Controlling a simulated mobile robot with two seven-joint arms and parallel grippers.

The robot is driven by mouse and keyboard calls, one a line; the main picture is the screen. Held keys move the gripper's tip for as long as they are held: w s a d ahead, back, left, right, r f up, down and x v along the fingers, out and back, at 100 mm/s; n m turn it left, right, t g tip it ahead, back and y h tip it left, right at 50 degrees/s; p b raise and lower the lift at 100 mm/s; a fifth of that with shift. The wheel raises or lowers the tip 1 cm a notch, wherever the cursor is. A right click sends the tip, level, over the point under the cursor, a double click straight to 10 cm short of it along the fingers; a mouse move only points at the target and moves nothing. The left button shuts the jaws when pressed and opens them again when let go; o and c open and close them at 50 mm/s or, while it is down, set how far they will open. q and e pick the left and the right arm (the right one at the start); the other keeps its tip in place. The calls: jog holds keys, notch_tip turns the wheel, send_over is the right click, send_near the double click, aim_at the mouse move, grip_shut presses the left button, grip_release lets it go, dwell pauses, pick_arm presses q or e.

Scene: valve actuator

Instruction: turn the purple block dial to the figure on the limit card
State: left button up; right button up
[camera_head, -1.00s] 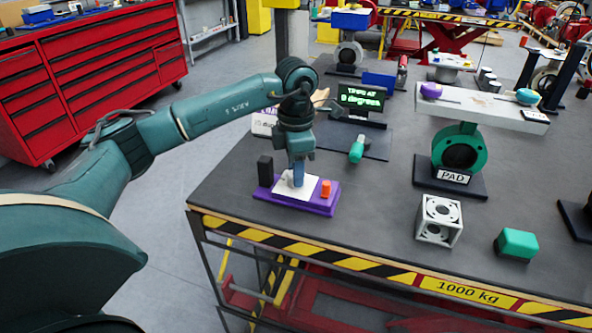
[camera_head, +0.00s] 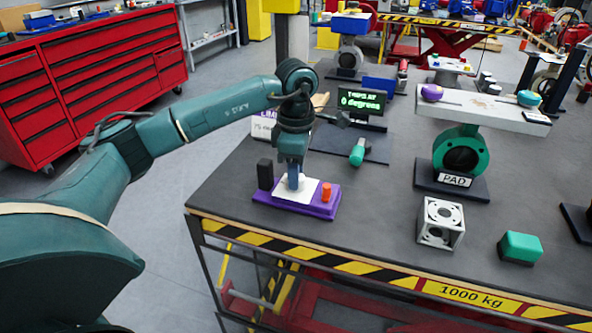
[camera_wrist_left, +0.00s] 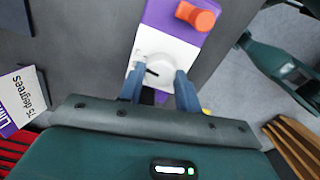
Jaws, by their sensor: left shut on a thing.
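The purple block (camera_head: 330,207) lies near the table's front left corner, with a white plate, an orange knob (camera_head: 326,191) and a black upright piece (camera_head: 265,173). My left gripper (camera_head: 296,181) points down onto the white plate. In the left wrist view, its blue fingers (camera_wrist_left: 160,88) are shut on the white round dial (camera_wrist_left: 157,70), which has a dark mark on its left. The dial is hidden by the gripper in the head view. My right gripper is not in view.

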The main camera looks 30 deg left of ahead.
pick_arm(q)
jog(key=o, duration=1)
jog(key=shift+c, duration=0.2)
notch_tip(320, 180, up, 13)
jog(key=shift+r, duration=0.15)
